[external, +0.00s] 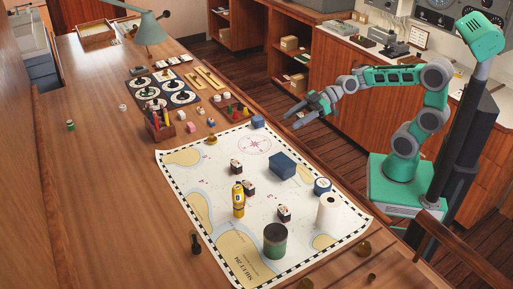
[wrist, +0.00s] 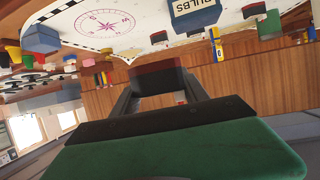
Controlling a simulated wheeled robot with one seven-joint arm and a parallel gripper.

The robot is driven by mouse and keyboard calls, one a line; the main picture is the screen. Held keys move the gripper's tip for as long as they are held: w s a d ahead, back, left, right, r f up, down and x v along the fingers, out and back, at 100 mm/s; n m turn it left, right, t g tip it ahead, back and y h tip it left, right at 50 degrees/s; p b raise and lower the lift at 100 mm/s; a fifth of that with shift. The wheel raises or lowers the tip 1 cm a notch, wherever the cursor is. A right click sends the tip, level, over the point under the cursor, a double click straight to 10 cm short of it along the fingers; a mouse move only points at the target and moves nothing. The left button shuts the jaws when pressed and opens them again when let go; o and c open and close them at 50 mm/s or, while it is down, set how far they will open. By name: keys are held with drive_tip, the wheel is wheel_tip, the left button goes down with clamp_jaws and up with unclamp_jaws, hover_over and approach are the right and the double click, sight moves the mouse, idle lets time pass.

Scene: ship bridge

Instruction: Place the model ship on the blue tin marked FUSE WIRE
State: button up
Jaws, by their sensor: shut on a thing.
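My gripper (external: 296,114) is held out in the air off the chart table's right side. In the wrist view my gripper (wrist: 157,88) is shut on a dark block with a dull red band, which I take to be the model ship (wrist: 157,74). Only one part of it shows there, and I cannot make it out in the external view.
A blue BULBS box (external: 283,166) lies on the chart (external: 215,165). A small blue box (external: 258,121) sits at the chart's back corner.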

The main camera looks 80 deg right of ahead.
wheel_tip(320, 180, up, 7)
drive_tip(key=s+a+p, duration=0.2)
drive_tip(key=p, duration=0.8)
drive_tip(key=s+a+f+n+g+y+p, duration=0.1)
drive_tip(key=s+a+n+g+y+p, duration=0.15)
drive_tip(key=s+a+n+g, duration=0.6)
drive_tip(key=s+a+f+n+g+y+p, duration=0.1)
drive_tip(key=s+a+n+g+y, duration=0.15)
drive_tip(key=s, duration=1.15)
drive_tip(key=b, duration=0.7)
hover_over(323, 188)
drive_tip(key=shift+m+t, duration=0.3)
drive_tip(key=shift+m, duration=0.1)
wheel_tip(323, 188, down, 10)
drive_tip(key=shift+f, duration=0.25)
wheel_tip(323, 188, down, 3)
drive_tip(key=shift+r+p, duration=0.2)
drive_tip(key=shift+p, duration=0.2)
drive_tip(key=shift+f+b, duration=0.3)
drive_tip(key=shift+f, duration=0.05)
drive_tip(key=o, duration=1.3)
